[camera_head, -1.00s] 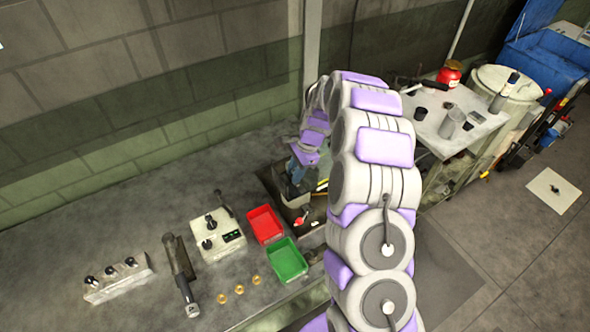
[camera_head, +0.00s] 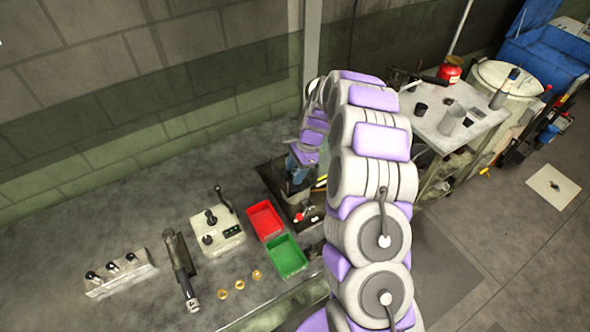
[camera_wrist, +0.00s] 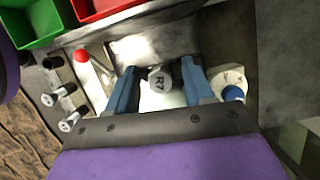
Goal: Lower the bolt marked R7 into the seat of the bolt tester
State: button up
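A bolt with a pale round top marked R7 (camera_wrist: 159,81) shows between the two blue fingers of my gripper (camera_wrist: 160,72) in the wrist view. Dark pads seem to press on it from both sides. The bolt's lower end is hidden. In the head view my gripper (camera_head: 300,177) is low over a dark station at the right of the bench, and the bolt is not visible there. In the wrist view a bright surface lies under the bolt, with a red knob (camera_wrist: 81,56) and a white round part with a blue knob (camera_wrist: 233,93) beside it. The tester's seat cannot be made out.
A red tray (camera_head: 265,221) and a green tray (camera_head: 287,257) stand left of my arm. A pale box with levers (camera_head: 216,231), several brass rings (camera_head: 239,283) and a block with black-topped pegs (camera_head: 119,273) lie farther left. A cluttered side table (camera_head: 470,130) stands right.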

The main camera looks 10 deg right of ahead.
jog(key=shift+o, duration=0.2)
jog(key=p+v, duration=0.2)
jog(key=v, duration=1.5)
jog(key=shift+r, duration=0.15)
